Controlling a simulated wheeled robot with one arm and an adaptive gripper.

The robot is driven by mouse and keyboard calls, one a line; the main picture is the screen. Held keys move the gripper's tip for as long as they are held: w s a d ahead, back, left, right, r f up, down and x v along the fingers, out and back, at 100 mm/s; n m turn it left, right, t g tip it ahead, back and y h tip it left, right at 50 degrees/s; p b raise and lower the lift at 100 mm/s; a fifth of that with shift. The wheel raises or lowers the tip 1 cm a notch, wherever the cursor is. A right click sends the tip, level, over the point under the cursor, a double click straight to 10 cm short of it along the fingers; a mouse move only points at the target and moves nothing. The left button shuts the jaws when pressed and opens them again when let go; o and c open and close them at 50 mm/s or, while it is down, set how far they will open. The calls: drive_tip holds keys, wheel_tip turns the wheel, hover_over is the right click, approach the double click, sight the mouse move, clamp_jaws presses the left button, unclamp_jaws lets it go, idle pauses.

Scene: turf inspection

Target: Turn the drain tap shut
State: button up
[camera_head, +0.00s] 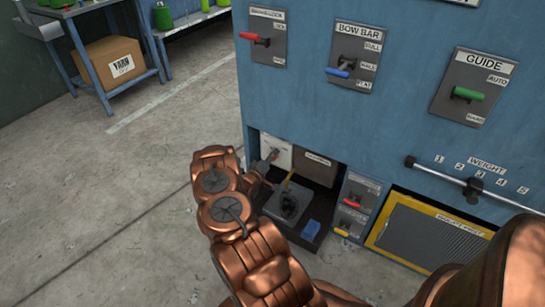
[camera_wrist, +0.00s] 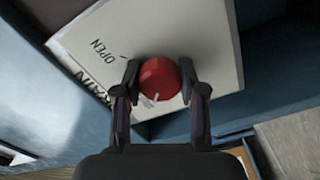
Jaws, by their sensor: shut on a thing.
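The drain tap is a round red knob (camera_wrist: 158,82) on a white plate (camera_wrist: 205,45) in the wrist view. The plate carries the word OPEN at the upper left of the knob, and another label is partly covered by my left finger. A small pale pointer on the knob aims toward the lower left. My gripper (camera_wrist: 160,76) is shut on the knob, one finger on each side. In the head view, my gripper (camera_head: 266,167) reaches into a low recess at the white plate (camera_head: 275,148); the knob is not clear there.
Levers line the blue machine (camera_head: 300,95) above. Open floor lies left.

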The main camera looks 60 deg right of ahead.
drive_tip(key=o, duration=1.1)
drive_tip(key=shift+o, duration=0.2)
drive_tip(key=a, duration=1.2)
drive_tip(key=shift+s, duration=0.25)
